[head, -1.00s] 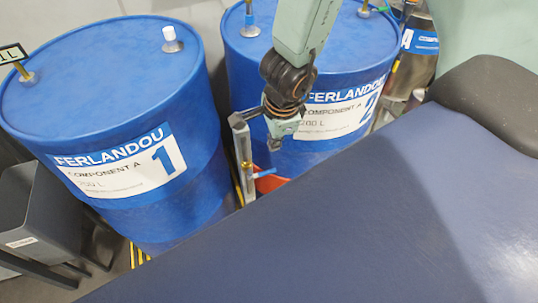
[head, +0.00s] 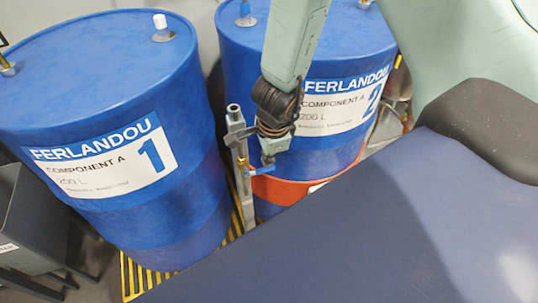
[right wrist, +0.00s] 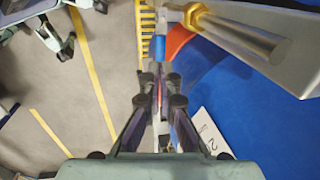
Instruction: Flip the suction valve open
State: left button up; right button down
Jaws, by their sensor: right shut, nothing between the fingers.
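The suction valve shows as a small blue lever (head: 261,170) beside a grey metal post (head: 238,150), in front of drum 2. In the right wrist view the blue lever (right wrist: 169,52) lies just beyond the fingertips, near a brass fitting (right wrist: 193,15) and a metal pipe (right wrist: 240,37). My right gripper (head: 268,157) points down just above the lever in the head view. Its fingers (right wrist: 160,78) are shut with nothing between them. I cannot tell whether they touch the lever. My left gripper is not in view.
Blue drum 1 (head: 110,215) stands left and blue drum 2 (head: 340,65) behind my right arm. An orange-red surface (head: 285,190) shows low at drum 2. Yellow-striped floor (head: 150,278) lies between the drums. A dark grey box (head: 30,225) stands at far left.

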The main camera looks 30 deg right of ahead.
aim_at(266, 170)
jog(key=shift+w+f+b, duration=0.2)
jog(key=shift+f+b, duration=0.15)
jog(key=shift+f, duration=0.4)
jog(key=shift+w+f+b, duration=0.15)
jog(key=shift+f+b, duration=0.2)
jog(key=shift+f, duration=0.35)
jog(key=shift+w+f, duration=0.1)
